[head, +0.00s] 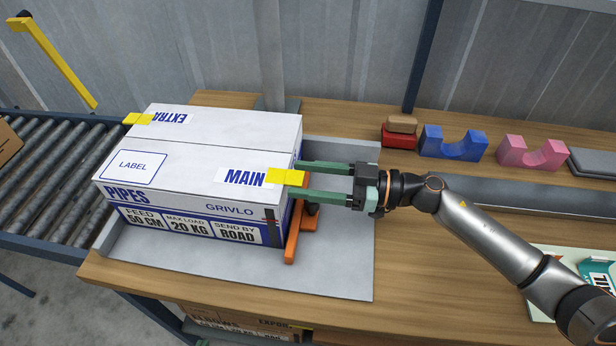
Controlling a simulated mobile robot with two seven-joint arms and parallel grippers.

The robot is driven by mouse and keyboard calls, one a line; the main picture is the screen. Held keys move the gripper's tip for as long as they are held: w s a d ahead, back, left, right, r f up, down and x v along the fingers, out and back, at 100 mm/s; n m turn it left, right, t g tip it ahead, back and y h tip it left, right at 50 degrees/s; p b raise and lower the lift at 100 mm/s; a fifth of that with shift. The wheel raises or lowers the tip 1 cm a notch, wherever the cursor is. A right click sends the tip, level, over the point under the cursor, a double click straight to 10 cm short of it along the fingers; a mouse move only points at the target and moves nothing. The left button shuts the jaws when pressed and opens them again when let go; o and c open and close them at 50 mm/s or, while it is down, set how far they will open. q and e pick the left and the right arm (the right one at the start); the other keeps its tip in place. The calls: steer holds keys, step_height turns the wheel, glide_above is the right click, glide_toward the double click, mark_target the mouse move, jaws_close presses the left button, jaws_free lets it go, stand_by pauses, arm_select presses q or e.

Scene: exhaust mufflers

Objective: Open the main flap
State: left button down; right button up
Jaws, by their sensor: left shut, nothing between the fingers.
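A white carton (190,190) with PIPES and GRIVLO printing stands on a grey plate on the bench. Its top is closed, with a seam between two flaps. The near one, the main flap (200,170), carries the word MAIN and a yellow tab (286,176) at its right edge. The far flap (220,121) carries the word EXTRA and a yellow tab (138,119) at its left. My right gripper (300,179) is open at the carton's right side, its green fingers on either side of the MAIN tab's end in the picture. Contact cannot be told. My left gripper is out of view.
An orange stand (294,233) is beside the carton, below my right gripper. Red, blue (453,143) and pink (533,151) blocks sit along the back. A roller conveyor (50,185) lies at the left. The plate's front right is clear.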

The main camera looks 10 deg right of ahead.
jaws_close()
stand_by(0.3)
stand_by(0.8)
